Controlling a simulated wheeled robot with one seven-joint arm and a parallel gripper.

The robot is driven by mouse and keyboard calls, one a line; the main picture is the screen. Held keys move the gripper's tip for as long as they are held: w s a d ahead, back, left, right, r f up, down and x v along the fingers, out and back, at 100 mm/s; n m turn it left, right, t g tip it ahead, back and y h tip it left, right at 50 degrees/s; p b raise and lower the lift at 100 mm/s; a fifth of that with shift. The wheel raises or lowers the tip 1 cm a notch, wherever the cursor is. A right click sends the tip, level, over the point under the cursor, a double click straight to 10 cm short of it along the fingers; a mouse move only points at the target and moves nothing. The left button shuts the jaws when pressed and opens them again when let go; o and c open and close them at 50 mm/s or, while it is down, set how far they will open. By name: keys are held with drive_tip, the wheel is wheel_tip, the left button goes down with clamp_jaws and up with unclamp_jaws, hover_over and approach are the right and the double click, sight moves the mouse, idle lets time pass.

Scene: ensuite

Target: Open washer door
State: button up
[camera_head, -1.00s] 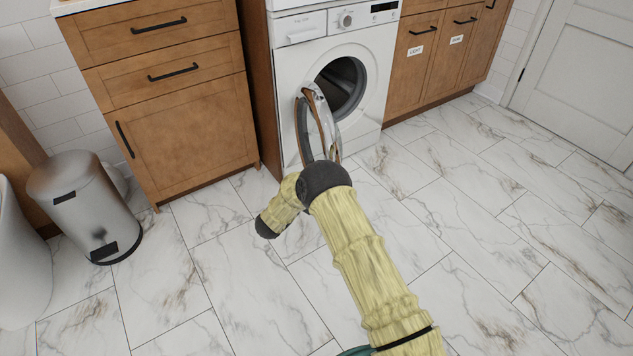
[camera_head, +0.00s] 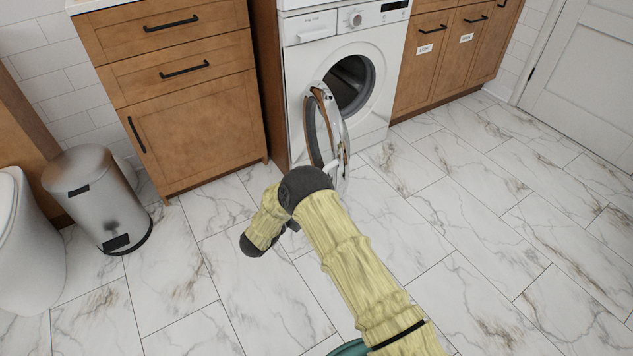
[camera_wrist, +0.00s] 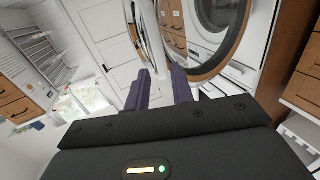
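The white washer (camera_head: 300,104) stands between wooden cabinets, and its dark drum opening shows. Its round door (camera_head: 345,130), with a shiny rim and brown-looking reflections, is swung out to the front left of the opening. In the wrist view, the door's ring (camera_wrist: 213,72) is large and close, at the right of the fingers. My gripper (camera_wrist: 160,82) shows two dark purple fingers with a gap between them, near the door's rim. The gap looks empty; contact with the door cannot be told. In the head view my arm hides the gripper.
A wooden drawer cabinet (camera_head: 190,118) stands left of the washer, and a metal bin (camera_head: 95,205) left of that. More cabinets (camera_head: 440,58) and a white door (camera_head: 590,65) are at the right. The marble-tiled floor (camera_head: 490,220) is clear in front and to the right.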

drive_tip(key=p+v, duration=0.2)
drive_tip(key=v, duration=0.6)
drive_tip(key=shift+s+a, duration=0.15)
drive_tip(key=shift+s, duration=0.2)
drive_tip(key=shift+w+r, duration=0.1)
drive_tip(key=w+d+r+n+y+p, duration=0.2)
drive_tip(key=w+r+y, duration=0.5)
drive_tip(key=w+r, duration=0.25)
drive_tip(key=d+r+n+g+y, duration=0.25)
drive_tip(key=d+r+y, duration=0.2)
drive_tip(key=r, duration=0.35)
drive_tip(key=s+d+r+n+g+h+p, duration=0.15)
drive_tip(key=s+d+r+g, duration=0.3)
drive_tip(key=s+d, duration=0.8)
drive_tip(key=s+d+r+n+g+p, duration=0.1)
drive_tip(key=s+d+r+g+p, duration=0.3)
drive_tip(key=s+d, duration=0.9)
drive_tip(key=s+a+r+p, duration=0.1)
drive_tip(key=r+p, duration=1.6)
drive_tip(key=r, duration=0.1)
drive_tip(key=s+a+r+g+p, duration=0.1)
drive_tip(key=s+a+r+p, duration=0.1)
drive_tip(key=r+p, duration=1.6)
drive_tip(key=shift+a+r, duration=0.15)
drive_tip(key=shift+r, duration=0.3)
drive_tip(key=shift+s, duration=0.1)
